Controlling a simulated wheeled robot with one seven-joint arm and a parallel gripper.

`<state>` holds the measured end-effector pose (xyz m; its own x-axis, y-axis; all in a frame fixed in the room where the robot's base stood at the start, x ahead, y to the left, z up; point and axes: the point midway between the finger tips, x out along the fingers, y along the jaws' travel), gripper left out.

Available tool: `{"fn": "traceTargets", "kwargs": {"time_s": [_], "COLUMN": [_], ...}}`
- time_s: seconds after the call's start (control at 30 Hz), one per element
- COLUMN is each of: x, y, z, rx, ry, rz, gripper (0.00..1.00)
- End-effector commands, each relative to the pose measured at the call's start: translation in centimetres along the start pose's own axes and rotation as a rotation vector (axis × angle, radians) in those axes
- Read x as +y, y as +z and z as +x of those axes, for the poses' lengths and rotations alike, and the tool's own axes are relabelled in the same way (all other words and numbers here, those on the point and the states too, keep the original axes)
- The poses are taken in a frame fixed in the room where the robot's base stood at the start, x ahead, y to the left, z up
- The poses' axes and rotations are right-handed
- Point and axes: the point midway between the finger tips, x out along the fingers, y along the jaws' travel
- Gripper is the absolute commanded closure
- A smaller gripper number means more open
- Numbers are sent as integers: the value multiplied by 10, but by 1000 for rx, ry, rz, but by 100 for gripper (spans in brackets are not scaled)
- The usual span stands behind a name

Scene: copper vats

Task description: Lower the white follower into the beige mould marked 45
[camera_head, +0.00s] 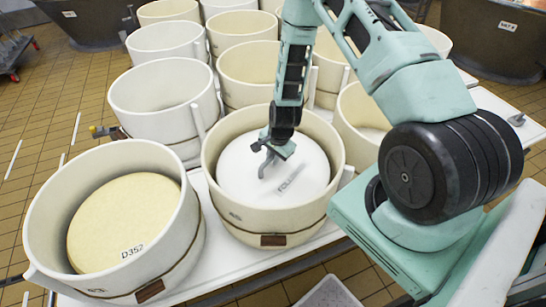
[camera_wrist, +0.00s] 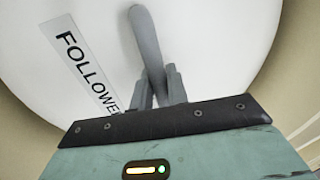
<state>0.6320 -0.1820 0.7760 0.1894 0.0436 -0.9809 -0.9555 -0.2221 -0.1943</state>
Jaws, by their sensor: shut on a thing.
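The white follower (camera_head: 300,176) is a round disc with a label reading FOLLOWER, partly cut off or covered. It also shows in the wrist view (camera_wrist: 215,40). My gripper (camera_head: 270,152) is shut on its grey handle (camera_wrist: 146,35), with both fingers around the bar in the wrist view (camera_wrist: 158,88). The disc is within the rim of a round beige mould (camera_head: 272,226), in the middle of the front row. Its depth and whether it rests on anything are hard to tell. The mould's small mark is not legible.
A beige mould (camera_head: 45,225) at front left holds a yellowish disc marked D352. Several empty-looking moulds, one of them directly behind (camera_head: 150,125), crowd the white table (camera_head: 215,272). Dark vats (camera_head: 490,38) stand at the back.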

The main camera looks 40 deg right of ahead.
Motion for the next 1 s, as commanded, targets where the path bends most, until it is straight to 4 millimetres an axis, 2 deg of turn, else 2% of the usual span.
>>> {"fn": "traceTargets", "kwargs": {"time_s": [1.0], "x": [1], "y": [0], "z": [11], "rx": [1], "ry": [-3], "rz": [0], "gripper": [100]}}
